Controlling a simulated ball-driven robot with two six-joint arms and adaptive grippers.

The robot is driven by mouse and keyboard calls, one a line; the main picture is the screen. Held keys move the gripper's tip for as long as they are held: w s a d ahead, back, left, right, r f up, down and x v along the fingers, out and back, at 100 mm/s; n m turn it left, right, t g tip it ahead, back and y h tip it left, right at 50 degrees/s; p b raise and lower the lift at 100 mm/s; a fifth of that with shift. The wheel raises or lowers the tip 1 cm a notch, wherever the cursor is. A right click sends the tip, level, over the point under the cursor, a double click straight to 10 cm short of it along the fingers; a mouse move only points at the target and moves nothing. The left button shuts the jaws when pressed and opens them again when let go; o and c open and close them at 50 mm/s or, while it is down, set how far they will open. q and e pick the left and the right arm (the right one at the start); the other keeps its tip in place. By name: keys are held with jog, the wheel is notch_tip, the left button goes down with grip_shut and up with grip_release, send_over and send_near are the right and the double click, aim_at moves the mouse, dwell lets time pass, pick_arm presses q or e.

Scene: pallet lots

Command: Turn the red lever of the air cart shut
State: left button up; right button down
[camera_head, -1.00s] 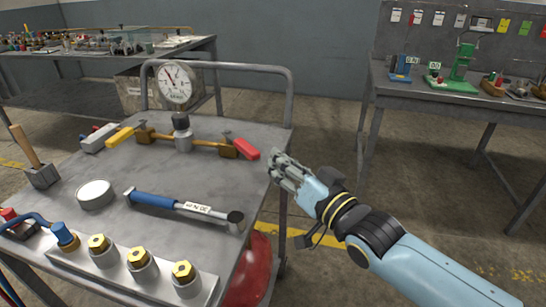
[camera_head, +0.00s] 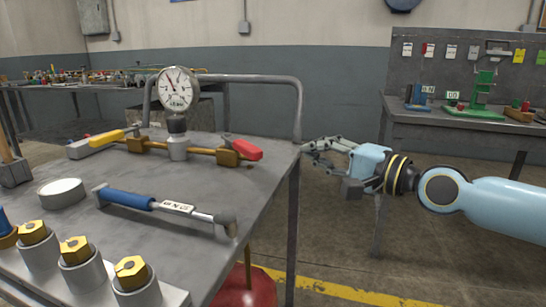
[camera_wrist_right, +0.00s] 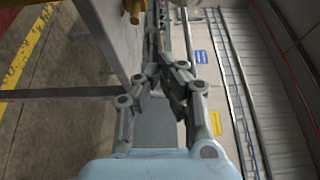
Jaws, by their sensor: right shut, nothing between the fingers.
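The red lever (camera_head: 246,149) sits on the right-hand brass valve (camera_head: 226,157) of the pipe on the air cart (camera_head: 250,190). Its red grip points right and a little toward the front, roughly in line with the pipe. A round white pressure gauge (camera_head: 176,89) stands above the pipe's middle. My right gripper (camera_head: 307,147) is just right of the cart's edge, pointing left toward the lever, with a gap between them. Its fingers are together and empty; they also show in the right wrist view (camera_wrist_right: 165,75). My left gripper is not in view.
A yellow lever (camera_head: 107,138) is on the left valve. A blue-handled torque wrench (camera_head: 160,205), a round tin (camera_head: 61,193) and brass-topped fittings (camera_head: 76,251) are on the cart. A bent handrail (camera_head: 297,95) rises at the back. A bench (camera_head: 450,118) stands behind right.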

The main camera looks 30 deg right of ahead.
aim_at(240, 148)
jog(key=w+a, duration=0.2)
jog(key=w, duration=0.1)
jog(key=w+a+b, duration=0.1)
jog(key=w+a, duration=0.2)
jog(key=shift+a, duration=0.5)
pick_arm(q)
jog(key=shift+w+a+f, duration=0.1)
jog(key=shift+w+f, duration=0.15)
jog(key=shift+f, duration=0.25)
pick_arm(e)
jog(key=shift+s, duration=0.1)
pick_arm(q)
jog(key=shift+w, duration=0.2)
